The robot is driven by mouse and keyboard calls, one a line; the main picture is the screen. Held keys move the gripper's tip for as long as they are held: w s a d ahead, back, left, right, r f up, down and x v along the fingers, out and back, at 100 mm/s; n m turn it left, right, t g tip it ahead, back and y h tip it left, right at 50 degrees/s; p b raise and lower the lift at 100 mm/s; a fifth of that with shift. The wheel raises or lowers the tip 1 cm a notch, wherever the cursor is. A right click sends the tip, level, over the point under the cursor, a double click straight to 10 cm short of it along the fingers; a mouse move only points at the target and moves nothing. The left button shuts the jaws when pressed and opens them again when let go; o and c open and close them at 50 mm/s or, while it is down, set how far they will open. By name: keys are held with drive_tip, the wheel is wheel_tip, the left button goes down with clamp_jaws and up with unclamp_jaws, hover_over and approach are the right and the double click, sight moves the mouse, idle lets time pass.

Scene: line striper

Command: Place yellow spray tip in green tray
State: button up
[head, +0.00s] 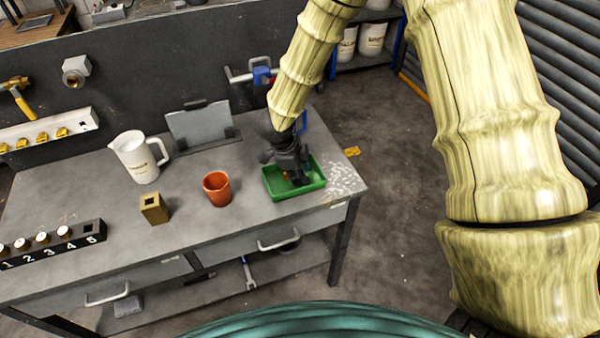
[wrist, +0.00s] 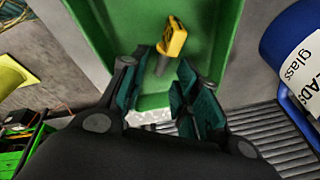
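The green tray (head: 315,187) sits at the right end of the grey workbench. My gripper (head: 292,178) is low over the tray and points down into it. In the wrist view the gripper (wrist: 158,92) is open, with a gap between its fingers. The yellow spray tip (wrist: 173,40) shows beyond the fingertips, against the green tray floor (wrist: 125,30). It looks tilted, with a darker stem toward the gripper. No finger visibly grips it. Whether it rests fully on the tray floor is hard to tell. In the head view the gripper mostly hides it.
An orange cup (head: 217,189), a brass-coloured block (head: 154,209) and a white pitcher (head: 138,158) stand left of the tray. A numbered rack (head: 60,246) is at the far left. A blue container (wrist: 300,55) is at the right in the wrist view.

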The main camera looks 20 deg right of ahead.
drive_tip(key=b+v, duration=0.1)
drive_tip(key=v, duration=1)
drive_tip(key=shift+r+b, duration=0.4)
drive_tip(key=shift+r, duration=0.05)
drive_tip(key=shift+a, duration=0.1)
